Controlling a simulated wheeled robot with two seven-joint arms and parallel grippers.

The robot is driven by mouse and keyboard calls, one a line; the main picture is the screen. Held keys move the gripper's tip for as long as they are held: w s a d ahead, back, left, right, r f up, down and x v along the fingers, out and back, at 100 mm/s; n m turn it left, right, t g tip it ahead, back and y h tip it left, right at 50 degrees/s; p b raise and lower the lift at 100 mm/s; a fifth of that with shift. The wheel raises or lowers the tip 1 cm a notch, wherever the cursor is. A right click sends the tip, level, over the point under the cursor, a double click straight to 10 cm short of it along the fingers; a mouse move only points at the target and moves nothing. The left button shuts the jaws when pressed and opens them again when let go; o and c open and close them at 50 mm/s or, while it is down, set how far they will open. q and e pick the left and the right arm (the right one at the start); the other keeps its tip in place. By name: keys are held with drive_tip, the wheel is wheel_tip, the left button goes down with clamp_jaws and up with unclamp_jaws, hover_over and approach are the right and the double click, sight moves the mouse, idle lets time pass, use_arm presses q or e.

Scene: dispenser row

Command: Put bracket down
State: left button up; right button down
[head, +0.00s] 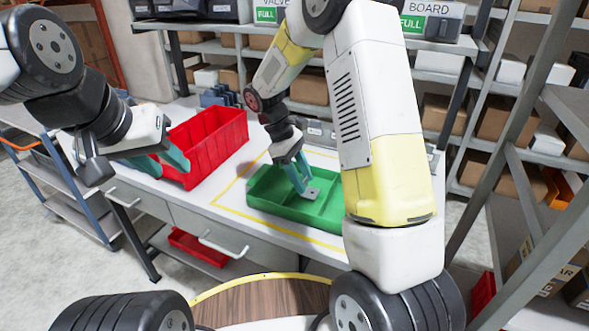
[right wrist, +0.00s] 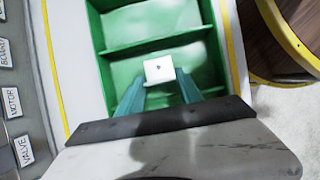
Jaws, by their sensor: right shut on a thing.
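The bracket is a small pale grey plate with a hole (right wrist: 158,69); in the head view it shows at the fingertips (head: 311,194). My right gripper (head: 301,180) is shut on it, with the teal fingers (right wrist: 161,88) on either side. The bracket is over a compartment of the green tray (head: 262,205), inside its outline. I cannot tell whether it touches the tray floor. The tray lies on the white table, and my right arm hides its right part in the head view. My left gripper (head: 160,163) is open and empty by the red bin.
A red divided bin (head: 212,142) stands on the table left of the tray. Yellow tape (head: 232,196) outlines the area around the tray. Dispensers with VALVE and BOARD signs (head: 427,22) stand at the back. A grey post (head: 520,180) rises at the right.

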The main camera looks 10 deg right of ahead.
drive_tip(key=shift+f, duration=0.65)
drive_tip(key=c, duration=0.8)
unclamp_jaws()
drive_tip(key=v, duration=1.1)
drive_tip(key=s+d+r+m+t+y, duration=0.3)
drive_tip(key=s+d+r+m, duration=0.15)
drive_tip(key=s+r, duration=0.5)
drive_tip(key=s+d+r+m+t+y, duration=0.1)
drive_tip(key=s+m+t, duration=0.4)
drive_tip(key=s, duration=0.7)
drive_tip(key=shift+d+r+m+t+y, duration=0.15)
drive_tip(key=shift+r+m+t+y, duration=0.25)
drive_tip(key=shift+r+m+y, duration=0.55)
